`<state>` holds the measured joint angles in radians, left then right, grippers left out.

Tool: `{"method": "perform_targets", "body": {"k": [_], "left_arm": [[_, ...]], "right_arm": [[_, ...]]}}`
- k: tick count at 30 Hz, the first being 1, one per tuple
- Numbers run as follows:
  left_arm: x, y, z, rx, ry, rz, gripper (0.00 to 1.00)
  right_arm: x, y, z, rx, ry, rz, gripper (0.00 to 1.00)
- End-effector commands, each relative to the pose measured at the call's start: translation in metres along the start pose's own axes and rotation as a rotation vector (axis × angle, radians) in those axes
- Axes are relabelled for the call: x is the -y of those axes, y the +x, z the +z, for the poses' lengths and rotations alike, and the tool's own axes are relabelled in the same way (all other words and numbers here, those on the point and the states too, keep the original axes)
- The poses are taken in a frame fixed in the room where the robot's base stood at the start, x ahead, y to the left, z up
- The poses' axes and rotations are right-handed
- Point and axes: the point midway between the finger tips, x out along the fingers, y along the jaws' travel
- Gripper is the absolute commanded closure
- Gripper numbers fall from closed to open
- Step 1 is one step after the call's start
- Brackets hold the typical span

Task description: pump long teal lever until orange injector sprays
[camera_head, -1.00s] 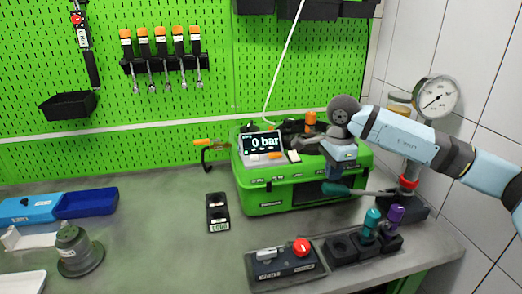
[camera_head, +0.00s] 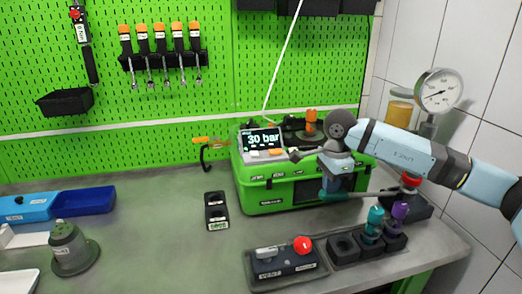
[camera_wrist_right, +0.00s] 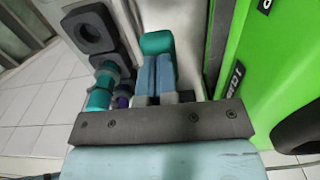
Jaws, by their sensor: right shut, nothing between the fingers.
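The long lever has a teal grip (camera_head: 334,194) at its left end and a grey rod running right towards the gauge stand. It lies low in front of the green case (camera_head: 262,200), about level. My right gripper (camera_head: 336,186) points down at the teal grip. In the right wrist view its two blue fingers (camera_wrist_right: 156,82) are shut together, empty, their tips at the teal grip (camera_wrist_right: 157,42); whether they touch cannot be told. An orange-topped part (camera_head: 311,118) stands on the case; whether it is the injector is unclear. No spray shows. My left gripper is not in view.
The display (camera_head: 262,141) reads 30 bar. A round gauge (camera_head: 438,91) stands at the right by the tiled wall. Teal (camera_head: 375,220) and purple (camera_head: 399,212) pieces stand in holders in front of the lever. A red-button box (camera_head: 285,259) sits at the front.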

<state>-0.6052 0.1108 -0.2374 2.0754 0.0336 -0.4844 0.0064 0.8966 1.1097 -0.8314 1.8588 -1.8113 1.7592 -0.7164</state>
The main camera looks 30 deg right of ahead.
Motion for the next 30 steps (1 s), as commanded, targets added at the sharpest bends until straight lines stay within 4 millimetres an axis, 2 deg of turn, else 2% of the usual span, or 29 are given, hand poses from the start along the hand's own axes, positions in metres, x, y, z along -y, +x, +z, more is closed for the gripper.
{"method": "perform_targets", "body": {"k": [9,21,30], "left_arm": [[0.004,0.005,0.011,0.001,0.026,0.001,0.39],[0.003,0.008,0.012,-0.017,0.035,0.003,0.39],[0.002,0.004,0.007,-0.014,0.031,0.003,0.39]], "right_arm": [[0.000,0.020,0.002,-0.001,0.001,0.001,1.00],[0.000,0.042,0.004,-0.002,0.000,0.002,1.00],[0.000,0.032,0.003,-0.001,0.001,0.000,1.00]]}}
